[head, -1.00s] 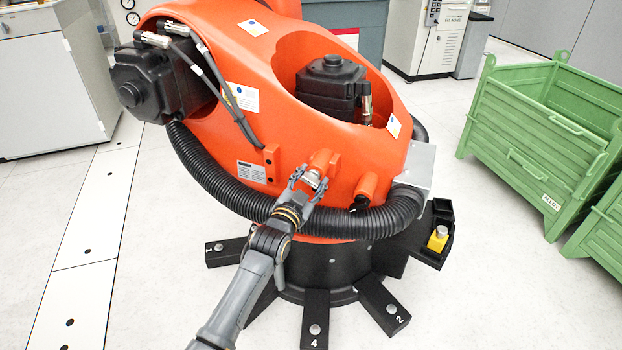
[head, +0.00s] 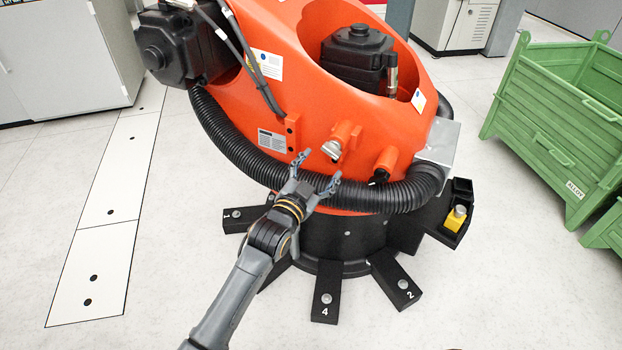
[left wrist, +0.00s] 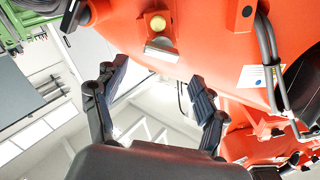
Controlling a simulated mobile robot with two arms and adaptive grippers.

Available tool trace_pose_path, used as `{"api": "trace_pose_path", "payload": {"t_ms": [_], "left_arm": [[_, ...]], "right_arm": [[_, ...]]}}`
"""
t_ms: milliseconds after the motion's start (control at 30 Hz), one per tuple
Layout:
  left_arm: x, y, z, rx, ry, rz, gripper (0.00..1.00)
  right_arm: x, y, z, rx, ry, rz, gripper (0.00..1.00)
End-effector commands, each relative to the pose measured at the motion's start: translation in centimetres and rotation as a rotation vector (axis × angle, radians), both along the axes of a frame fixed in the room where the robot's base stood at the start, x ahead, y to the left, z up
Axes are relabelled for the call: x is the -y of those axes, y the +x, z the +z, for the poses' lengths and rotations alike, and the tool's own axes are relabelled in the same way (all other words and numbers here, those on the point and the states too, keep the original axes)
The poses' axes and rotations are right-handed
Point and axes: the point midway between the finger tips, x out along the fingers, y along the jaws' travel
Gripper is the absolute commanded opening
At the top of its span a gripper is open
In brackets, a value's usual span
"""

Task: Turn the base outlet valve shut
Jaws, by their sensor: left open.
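The outlet valve (head: 332,150) has a silver handle on an orange stub at the low front of the big orange machine (head: 340,95). My left gripper (head: 318,172) is open and empty, just below and in front of the handle, with a gap between them. In the left wrist view the silver handle (left wrist: 162,50), with a yellow round part above it, shows beyond the spread fingertips (left wrist: 157,86). The handle looks slightly tilted in the head view; I cannot tell whether the valve is shut. My right gripper is out of view.
A second orange stub (head: 387,160) with a black end is right of the valve. A thick black corrugated hose (head: 270,172) curves close behind my gripper. Black base feet (head: 326,300) spread below.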

Motion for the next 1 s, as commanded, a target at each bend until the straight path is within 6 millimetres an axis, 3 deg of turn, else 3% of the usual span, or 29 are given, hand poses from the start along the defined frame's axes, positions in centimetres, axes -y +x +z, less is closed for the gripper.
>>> {"api": "trace_pose_path", "payload": {"t_ms": [100,300,867,1000], "left_arm": [[-0.9,-2.1,-0.1,0.0,0.001,0.0,0.72],[-1.7,-4.1,-0.1,-0.002,0.001,0.001,0.72],[-1.9,-4.5,0.0,-0.002,0.0,0.001,0.72],[-2.8,-5.8,-1.8,-0.087,-0.004,0.021,0.72]], "right_arm": [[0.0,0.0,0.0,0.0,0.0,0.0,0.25],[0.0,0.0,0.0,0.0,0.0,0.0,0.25],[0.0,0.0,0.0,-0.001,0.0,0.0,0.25],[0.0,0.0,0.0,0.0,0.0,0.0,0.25]]}}
